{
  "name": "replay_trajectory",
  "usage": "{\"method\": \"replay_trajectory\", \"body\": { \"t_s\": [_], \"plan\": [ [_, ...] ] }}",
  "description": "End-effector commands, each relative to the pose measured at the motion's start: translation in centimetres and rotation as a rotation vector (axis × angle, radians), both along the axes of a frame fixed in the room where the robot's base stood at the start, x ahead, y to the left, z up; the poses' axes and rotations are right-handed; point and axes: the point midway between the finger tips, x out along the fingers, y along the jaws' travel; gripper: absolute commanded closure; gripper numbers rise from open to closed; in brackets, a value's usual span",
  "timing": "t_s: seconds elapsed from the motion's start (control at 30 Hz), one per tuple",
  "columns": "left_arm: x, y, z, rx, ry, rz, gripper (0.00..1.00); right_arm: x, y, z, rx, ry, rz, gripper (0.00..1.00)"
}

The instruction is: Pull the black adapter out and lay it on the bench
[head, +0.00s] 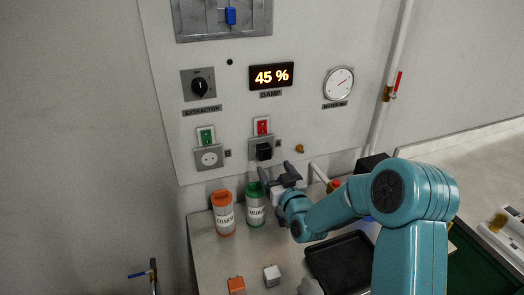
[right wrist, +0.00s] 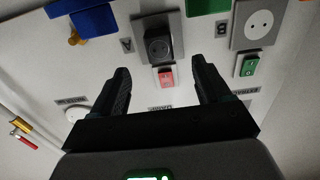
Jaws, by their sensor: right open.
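The black adapter (head: 264,151) is plugged into a grey wall socket below the red switch (head: 262,126). In the right wrist view the adapter (right wrist: 159,44) sits in its square plate, ahead of and between the fingers. My right gripper (head: 278,172) is open and empty, just below and in front of the adapter in the head view. Its two black fingers (right wrist: 160,68) stand apart in the right wrist view, with no contact with the adapter to be seen. The bench (head: 207,262) lies below the panel. My left gripper is not in view.
An orange-capped jar (head: 223,213) and a green-capped jar (head: 255,206) stand on the bench by the panel. A black tray (head: 343,263), a white block (head: 272,275) and an orange block (head: 236,285) lie nearer. An empty socket (head: 209,158) is left of the adapter.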

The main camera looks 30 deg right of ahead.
Motion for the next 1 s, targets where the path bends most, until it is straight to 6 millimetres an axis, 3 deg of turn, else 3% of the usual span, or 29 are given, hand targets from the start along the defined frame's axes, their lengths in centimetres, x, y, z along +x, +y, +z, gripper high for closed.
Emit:
{"method": "replay_trajectory", "body": {
  "t_s": [0.27,0.63,0.7,1.0],
  "plan": [
    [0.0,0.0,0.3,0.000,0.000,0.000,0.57,0.2,-0.1,0.1,0.000,0.001,0.000,0.23],
    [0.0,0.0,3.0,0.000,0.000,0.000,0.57,5.1,-1.2,0.3,0.000,0.000,0.000,0.23],
    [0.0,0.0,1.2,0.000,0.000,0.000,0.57,6.1,-1.5,-0.5,-0.001,-0.004,0.000,0.23],
    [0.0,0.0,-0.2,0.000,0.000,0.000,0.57,8.7,-2.1,-0.2,0.000,-0.001,0.000,0.23]
  ]
}}
